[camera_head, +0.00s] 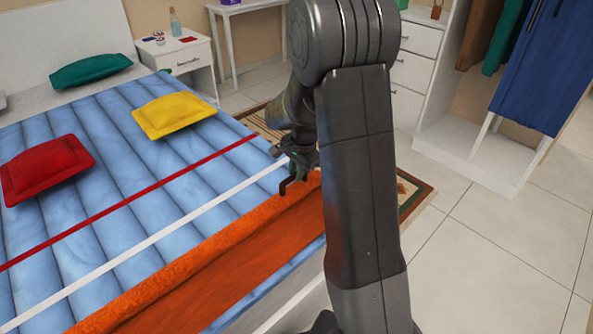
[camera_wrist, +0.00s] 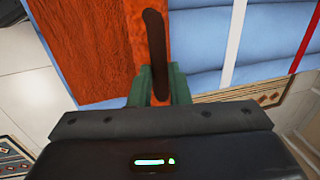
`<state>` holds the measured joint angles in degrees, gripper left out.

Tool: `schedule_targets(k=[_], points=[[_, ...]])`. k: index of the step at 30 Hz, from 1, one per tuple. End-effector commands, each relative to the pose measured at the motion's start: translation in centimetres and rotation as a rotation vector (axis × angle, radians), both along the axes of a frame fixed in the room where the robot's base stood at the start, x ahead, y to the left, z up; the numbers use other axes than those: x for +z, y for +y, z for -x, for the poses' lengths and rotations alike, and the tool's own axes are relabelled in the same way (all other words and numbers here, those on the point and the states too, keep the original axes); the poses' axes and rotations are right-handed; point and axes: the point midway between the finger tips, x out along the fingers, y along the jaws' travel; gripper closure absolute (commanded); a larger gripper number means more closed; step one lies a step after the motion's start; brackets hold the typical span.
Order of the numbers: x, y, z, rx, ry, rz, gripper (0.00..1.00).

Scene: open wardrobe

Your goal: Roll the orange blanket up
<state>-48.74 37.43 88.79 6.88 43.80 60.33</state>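The orange blanket (camera_head: 200,262) lies along the near side of the bed in the head view. A brighter, raised orange strip runs along its far edge, and the rest lies flat. In the wrist view the flat part of the blanket (camera_wrist: 85,50) is at the upper left, with the narrow strip to its right. My gripper (camera_head: 296,178) is at the far right end of the blanket. In the wrist view its green fingers (camera_wrist: 160,90) stand on either side of the strip's end and a dark curved bar (camera_wrist: 155,45). Whether they press on the bar is unclear.
The bed's blue quilt (camera_head: 110,180) has a red and a white stripe. A red pillow (camera_head: 47,168), a yellow pillow (camera_head: 173,115) and a green pillow (camera_head: 90,71) lie on it. A nightstand (camera_head: 185,58) stands behind. An open wardrobe (camera_head: 465,140) is at right; tiled floor (camera_head: 480,240) is clear.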

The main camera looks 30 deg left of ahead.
Motion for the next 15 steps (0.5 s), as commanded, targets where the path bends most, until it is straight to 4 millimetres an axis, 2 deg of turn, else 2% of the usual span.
schedule_targets(k=[4, 7, 15], points=[[0.0, -0.1, 0.0, 0.000, 0.000, 0.000, 1.00], [0.1, -1.2, 0.2, -0.003, 0.000, 0.000, 1.00], [0.1, -7.2, 2.0, -0.004, 0.001, 0.001, 1.00]])
